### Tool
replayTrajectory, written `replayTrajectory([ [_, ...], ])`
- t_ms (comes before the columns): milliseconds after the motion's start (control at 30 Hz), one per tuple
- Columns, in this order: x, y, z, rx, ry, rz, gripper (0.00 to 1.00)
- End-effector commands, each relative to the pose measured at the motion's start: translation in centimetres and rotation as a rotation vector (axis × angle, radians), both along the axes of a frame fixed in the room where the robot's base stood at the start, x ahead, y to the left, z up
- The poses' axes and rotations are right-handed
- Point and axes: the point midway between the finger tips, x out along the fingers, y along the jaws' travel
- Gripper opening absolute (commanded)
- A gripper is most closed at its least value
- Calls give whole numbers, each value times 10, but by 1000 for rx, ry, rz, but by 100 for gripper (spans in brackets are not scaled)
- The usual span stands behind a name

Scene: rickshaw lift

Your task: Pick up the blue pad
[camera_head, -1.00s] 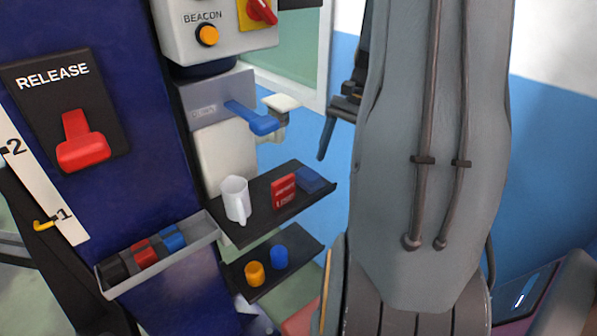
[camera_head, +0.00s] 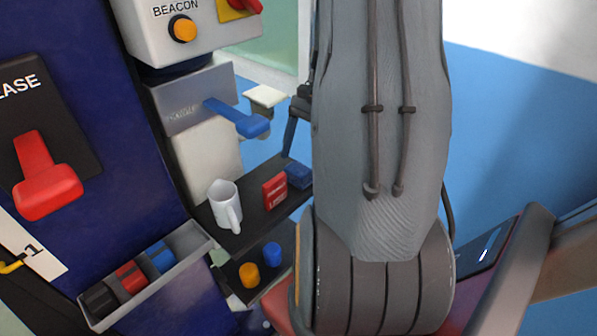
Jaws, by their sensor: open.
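The blue pad (camera_head: 298,175) lies on the upper dark shelf (camera_head: 250,231), at its right end beside a red box (camera_head: 274,191). My arm hides the pad's right side. My gripper (camera_head: 291,138) shows only in part at the left edge of my arm. One dark finger points down, its tip just above and left of the pad, seeming apart from it. The other finger is hidden behind my arm. The gripper is open and I see nothing in it.
A white mug (camera_head: 224,204) stands left of the red box. A blue lever (camera_head: 238,119) juts out above the shelf. A grey tray (camera_head: 196,262) with coloured pieces is at left.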

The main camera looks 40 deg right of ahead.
Motion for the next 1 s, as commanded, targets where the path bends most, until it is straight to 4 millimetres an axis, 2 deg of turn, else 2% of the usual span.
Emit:
replayTrajectory([
  [200, -2, 7, -18, -1, 1, -2, 77],
  [433, -2, 7, -20, -2, 0, -2, 77],
  [700, -2, 7, -19, -1, 0, -2, 32],
  [1000, -1, 7, -18, -1, 0, -2, 32],
])
